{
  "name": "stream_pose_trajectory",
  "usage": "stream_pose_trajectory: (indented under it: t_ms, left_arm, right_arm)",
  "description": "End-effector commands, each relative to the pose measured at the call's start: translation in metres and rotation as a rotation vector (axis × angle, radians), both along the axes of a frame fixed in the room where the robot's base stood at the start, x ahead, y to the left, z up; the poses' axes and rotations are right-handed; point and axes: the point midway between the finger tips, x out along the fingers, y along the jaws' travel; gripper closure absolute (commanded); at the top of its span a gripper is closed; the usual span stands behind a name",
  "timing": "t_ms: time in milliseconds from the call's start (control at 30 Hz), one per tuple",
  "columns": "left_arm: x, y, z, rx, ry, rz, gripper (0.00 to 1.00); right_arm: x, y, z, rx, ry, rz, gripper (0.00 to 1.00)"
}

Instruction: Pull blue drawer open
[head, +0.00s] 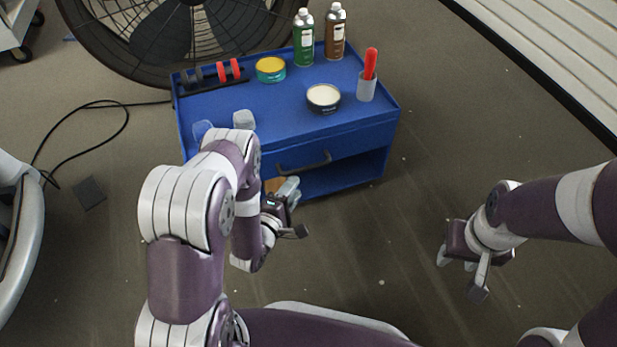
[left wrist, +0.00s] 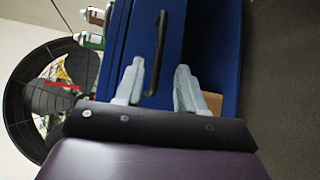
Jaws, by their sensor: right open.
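The blue drawer (head: 345,143) is in the front of a blue cart, beneath its top, and looks closed. Its black bar handle (head: 303,164) is on the drawer front. My left gripper (head: 283,188) is just below and in front of the handle in the head view. In the left wrist view its two grey fingers (left wrist: 157,88) are spread, with the handle (left wrist: 159,45) beyond the tips, roughly in line with the gap. Nothing is between the fingers. My right gripper (head: 461,273) is open and empty over the floor, right of the cart.
The cart top (head: 292,105) holds a green bottle (head: 303,40), a brown bottle (head: 335,32), tins (head: 323,97) and a cup with a red-handled tool (head: 367,82). An open shelf lies under the drawer. A large fan (head: 165,35) stands behind. Floor in front is clear.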

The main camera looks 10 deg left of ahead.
Motion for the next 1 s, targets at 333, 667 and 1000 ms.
stream_pose_trajectory:
  t_ms: [333, 667, 1000]
  left_arm:
    - [0.080, -0.016, -0.017, 0.003, -0.002, 0.000, 0.61]
    - [0.097, -0.020, -0.013, 0.004, 0.001, -0.001, 0.61]
    - [0.097, -0.020, -0.014, 0.004, 0.001, 0.000, 1.00]
  right_arm:
    - [0.000, 0.000, -0.052, 0.000, 0.001, 0.000, 0.57]
    - [0.000, 0.000, -0.056, 0.000, 0.001, 0.000, 0.57]
    - [0.000, 0.000, -0.056, 0.000, 0.001, 0.000, 0.57]
